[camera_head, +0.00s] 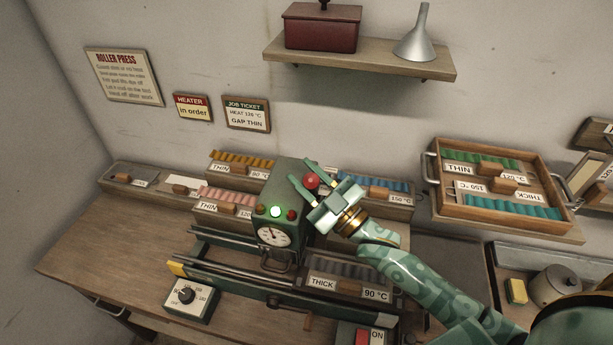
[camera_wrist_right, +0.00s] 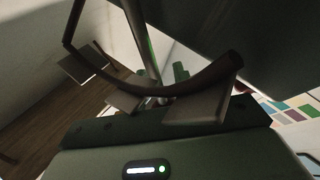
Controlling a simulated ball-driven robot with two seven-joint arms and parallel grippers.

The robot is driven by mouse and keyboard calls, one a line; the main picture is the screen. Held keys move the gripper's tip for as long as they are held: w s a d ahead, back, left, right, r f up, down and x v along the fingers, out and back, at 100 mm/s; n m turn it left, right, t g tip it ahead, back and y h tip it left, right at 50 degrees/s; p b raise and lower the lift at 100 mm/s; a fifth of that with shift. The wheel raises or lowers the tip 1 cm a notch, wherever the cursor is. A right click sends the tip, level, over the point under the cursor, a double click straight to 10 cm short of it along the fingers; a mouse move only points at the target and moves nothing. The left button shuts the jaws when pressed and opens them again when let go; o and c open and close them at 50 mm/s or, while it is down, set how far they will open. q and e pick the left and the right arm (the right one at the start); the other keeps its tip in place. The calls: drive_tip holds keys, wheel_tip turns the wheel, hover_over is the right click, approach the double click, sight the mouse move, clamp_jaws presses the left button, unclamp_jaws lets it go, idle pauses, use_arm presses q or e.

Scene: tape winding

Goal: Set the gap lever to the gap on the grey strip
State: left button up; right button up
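The green roller press (camera_head: 290,195) stands on the bench with a round gauge, a lit green lamp and a red ball knob (camera_head: 311,181) at its upper right, which looks like the gap lever's end. My right gripper (camera_head: 313,172) is open, with its fingers spread on either side of the red knob; I cannot tell whether they touch it. In the wrist view the lever is not clear. A dark grey ribbed strip (camera_head: 345,266) lies at the press's front right, with a label (camera_head: 348,288) reading THICK 90 °C. My left gripper is not in view.
A job ticket (camera_head: 246,114) on the wall reads HEAT 126 °C, GAP THIN. Trays of coloured strips stand behind the press. A wooden tray (camera_head: 434,190) is at the right. A dial box (camera_head: 191,299) and a red ON switch (camera_head: 362,337) are in front.

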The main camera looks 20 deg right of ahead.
drive_tip(key=b+v, duration=0.2)
drive_tip(key=v, duration=1.4)
drive_tip(key=shift+s+b, duration=0.2)
drive_tip(key=shift+b, duration=0.1)
